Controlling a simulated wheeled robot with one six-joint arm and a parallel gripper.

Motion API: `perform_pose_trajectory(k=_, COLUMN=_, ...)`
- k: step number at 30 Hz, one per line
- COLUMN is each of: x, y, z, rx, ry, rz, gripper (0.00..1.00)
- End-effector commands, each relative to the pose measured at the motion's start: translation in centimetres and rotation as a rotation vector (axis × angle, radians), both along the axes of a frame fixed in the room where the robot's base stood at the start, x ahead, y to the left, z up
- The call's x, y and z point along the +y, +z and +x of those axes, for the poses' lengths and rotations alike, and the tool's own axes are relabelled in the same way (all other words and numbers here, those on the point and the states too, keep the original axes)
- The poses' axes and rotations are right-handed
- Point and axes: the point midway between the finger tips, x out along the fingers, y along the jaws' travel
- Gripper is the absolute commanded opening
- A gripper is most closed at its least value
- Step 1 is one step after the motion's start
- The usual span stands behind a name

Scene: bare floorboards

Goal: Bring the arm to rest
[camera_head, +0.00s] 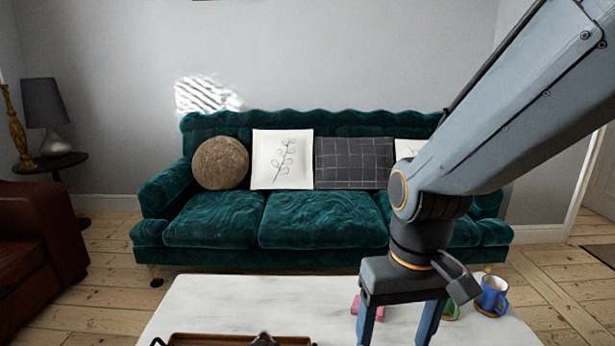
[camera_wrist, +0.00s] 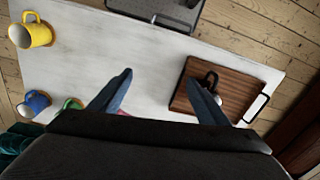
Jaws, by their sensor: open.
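My gripper (camera_head: 397,330) hangs from my arm, fingers pointing down, over the white table (camera_head: 240,300) in the head view. Its two fingers are apart. A pink object (camera_head: 372,309) shows partly between the fingers; a finger hides some of it, and I cannot tell its depth from them. In the wrist view my gripper (camera_wrist: 158,79) has bare white tabletop between its fingertips and nothing held. A sliver of pink shows beside the left finger.
A blue mug (camera_head: 493,295) and a partly hidden green item (camera_head: 452,310) stand right of my gripper. The wrist view also shows a yellow mug (camera_wrist: 36,34), a brown wooden tray (camera_wrist: 245,88) and a grey tray (camera_wrist: 175,12). A green sofa (camera_head: 305,220) stands behind the table.

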Motion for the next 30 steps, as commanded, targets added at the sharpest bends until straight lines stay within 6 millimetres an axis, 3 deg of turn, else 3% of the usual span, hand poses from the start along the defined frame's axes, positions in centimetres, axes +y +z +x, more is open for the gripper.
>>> perform_pose_trajectory(k=12, x=-4.5, y=4.7, z=-0.4, rx=0.007, ry=-0.117, rz=-0.027, gripper=0.7)
perform_pose_trajectory(k=19, x=-5.8, y=5.3, z=-0.5, rx=0.007, ry=-0.146, rz=-0.033, gripper=0.7)
perform_pose_trajectory(k=30, x=-5.9, y=5.3, z=-0.5, rx=0.007, ry=-0.148, rz=-0.033, gripper=0.7)
